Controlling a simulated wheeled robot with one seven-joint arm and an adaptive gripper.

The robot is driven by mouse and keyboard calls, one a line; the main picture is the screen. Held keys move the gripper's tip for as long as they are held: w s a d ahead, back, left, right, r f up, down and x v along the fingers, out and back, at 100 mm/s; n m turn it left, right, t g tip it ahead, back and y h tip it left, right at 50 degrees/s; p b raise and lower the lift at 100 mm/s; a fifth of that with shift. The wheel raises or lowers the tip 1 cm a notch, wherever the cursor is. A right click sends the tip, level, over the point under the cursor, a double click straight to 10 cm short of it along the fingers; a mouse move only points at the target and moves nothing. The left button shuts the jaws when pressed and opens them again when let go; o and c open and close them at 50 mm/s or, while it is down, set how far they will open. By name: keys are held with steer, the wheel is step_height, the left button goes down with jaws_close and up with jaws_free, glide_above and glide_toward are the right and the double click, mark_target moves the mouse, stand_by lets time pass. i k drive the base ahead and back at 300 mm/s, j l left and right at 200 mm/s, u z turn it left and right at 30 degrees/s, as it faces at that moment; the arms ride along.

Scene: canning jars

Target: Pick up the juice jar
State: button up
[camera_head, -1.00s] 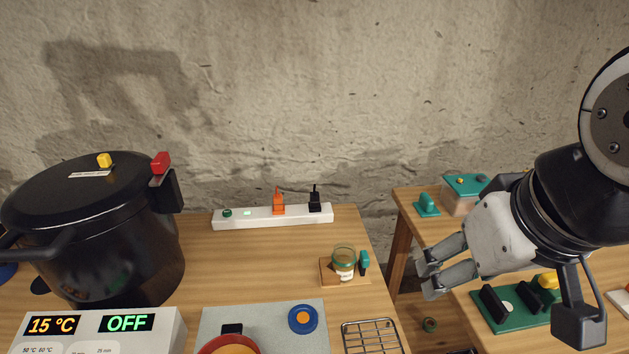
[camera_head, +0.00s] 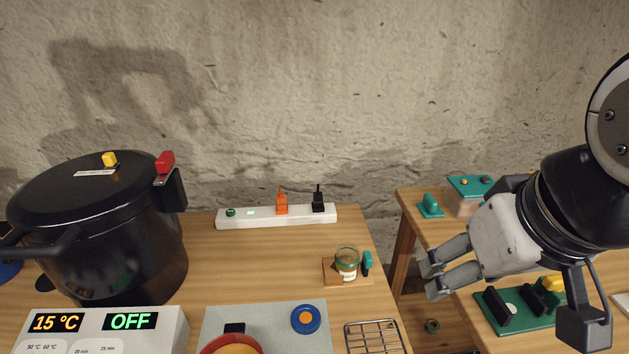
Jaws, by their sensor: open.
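A small glass jar (camera_head: 346,264) with a green rim and a white label stands upright on a small wooden board (camera_head: 331,275) on the table. The label is too small to read surely, so I cannot tell if it is the juice jar. A teal piece (camera_head: 367,262) stands at the board's right side. My gripper (camera_head: 431,276) is open and empty. It is to the right of the jar and apart from it, in front of the gap between the two tables, with its fingers pointing left.
A large black pot (camera_head: 100,240) stands at the left behind a display unit (camera_head: 160,326). A white power strip (camera_head: 262,217) lies at the back. A wire rack (camera_head: 373,338), a blue disc (camera_head: 306,319) and a red pan (camera_head: 231,345) are in front. A green fixture (camera_head: 520,309) is on the right table.

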mark_target(347, 262)
steer(key=l+z, duration=0.1)
steer(key=l, duration=1.45)
steer(key=i, duration=0.05)
